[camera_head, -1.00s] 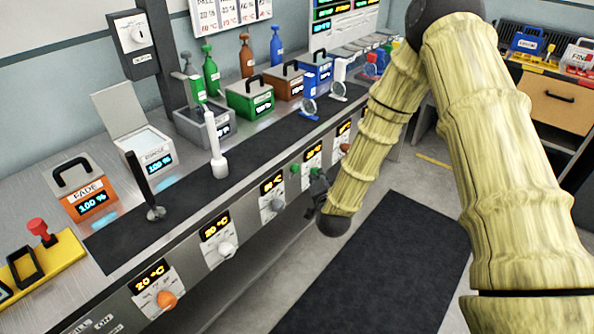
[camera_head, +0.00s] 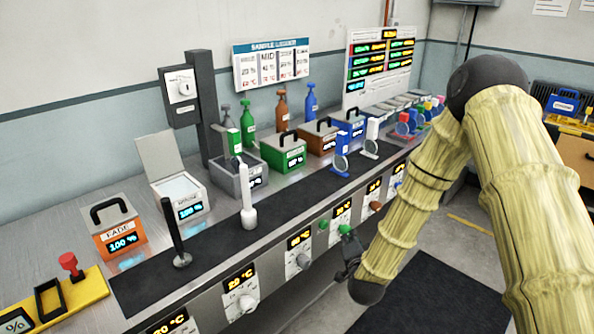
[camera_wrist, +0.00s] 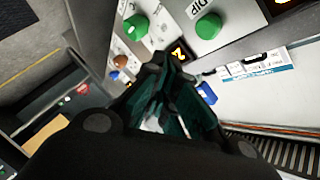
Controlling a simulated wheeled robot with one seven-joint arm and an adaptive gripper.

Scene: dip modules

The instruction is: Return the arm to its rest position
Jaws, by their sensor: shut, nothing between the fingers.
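My gripper (camera_head: 348,258) hangs at the end of my yellow, bamboo-like arm, just in front of the bench's control panel in the head view. It is dark and small there, beside a green knob (camera_head: 344,229). In the wrist view my gripper (camera_wrist: 162,68) has its fingers together at the tips with nothing held between them. The wrist view also shows a green knob (camera_wrist: 208,25) and an orange-brown knob (camera_wrist: 120,61) on the panel beyond the fingers. My forearm slopes down from the elbow at the upper right of the head view.
The steel bench (camera_head: 60,225) carries an orange box (camera_head: 118,228), an open white container (camera_head: 183,188), a green box (camera_head: 283,153) and several bottles. Knobs and displays stick out along its front. A dark floor mat (camera_head: 440,285) lies clear before the bench.

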